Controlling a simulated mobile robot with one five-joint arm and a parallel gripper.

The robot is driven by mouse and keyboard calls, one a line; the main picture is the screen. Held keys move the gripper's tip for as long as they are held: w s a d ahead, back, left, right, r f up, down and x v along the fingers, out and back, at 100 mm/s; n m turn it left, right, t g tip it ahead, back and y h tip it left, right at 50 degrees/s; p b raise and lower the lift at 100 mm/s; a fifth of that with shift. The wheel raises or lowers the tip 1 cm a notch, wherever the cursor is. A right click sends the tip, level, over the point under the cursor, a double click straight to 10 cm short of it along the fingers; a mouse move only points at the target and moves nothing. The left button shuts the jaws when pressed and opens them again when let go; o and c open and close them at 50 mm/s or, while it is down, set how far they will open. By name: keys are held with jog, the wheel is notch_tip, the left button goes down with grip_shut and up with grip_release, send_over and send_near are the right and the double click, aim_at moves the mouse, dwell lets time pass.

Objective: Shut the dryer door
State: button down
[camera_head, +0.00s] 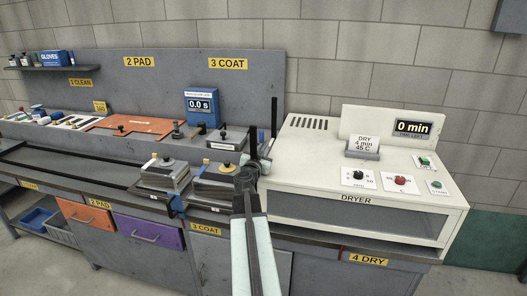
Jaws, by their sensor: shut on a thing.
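The dryer (452,214) is a white box at the right of the bench, with the label DRYER on its front edge. A dark grey, glassy panel (350,219) spans its front. I cannot tell whether this is the door or how far it stands open. My arm reaches up from the bottom centre. The gripper is small and partly hidden by the arm. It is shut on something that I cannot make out.
A dark upright bar (274,117) stands by the dryer's left side. Weighted stacks (166,176) sit on the bench left of my gripper. The dryer top holds a sign (364,143), a dial (358,175) and a red knob (400,180). The floor at lower right is clear.

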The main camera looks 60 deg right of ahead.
jog(key=c, duration=1.4)
grip_release()
jog(key=shift+w, duration=0.15)
jog(key=v, duration=0.8)
jog(key=shift+d, duration=0.1)
